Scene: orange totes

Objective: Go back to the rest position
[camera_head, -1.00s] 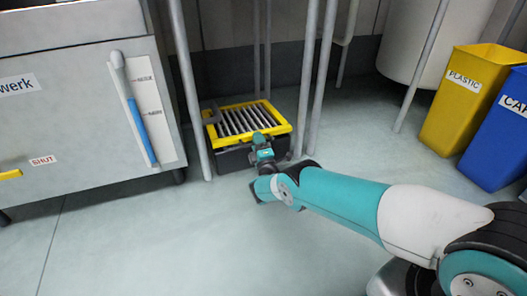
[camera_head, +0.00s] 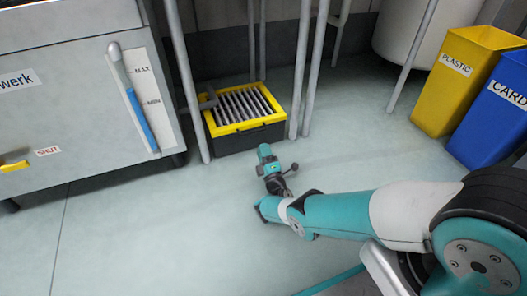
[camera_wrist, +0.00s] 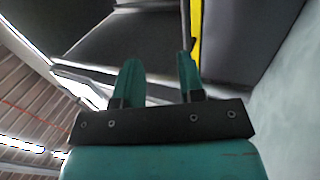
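My gripper (camera_head: 265,152) is at the end of my arm, above the floor and a little in front of the black and yellow box (camera_head: 275,123). In the wrist view its two teal fingers (camera_wrist: 160,72) stand apart with nothing between them. The gripper and the box are apart in the head view. The box has a yellow rim and a slatted grey top, and stands on the floor between grey pipes.
A grey cabinet (camera_head: 60,130) with a level gauge (camera_head: 132,100) stands at the left. Vertical pipes (camera_head: 310,70) flank the box. A yellow PLASTIC bin (camera_head: 452,95) and a blue CARD bin (camera_head: 490,130) stand at the right. The floor (camera_head: 150,235) at front left is clear.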

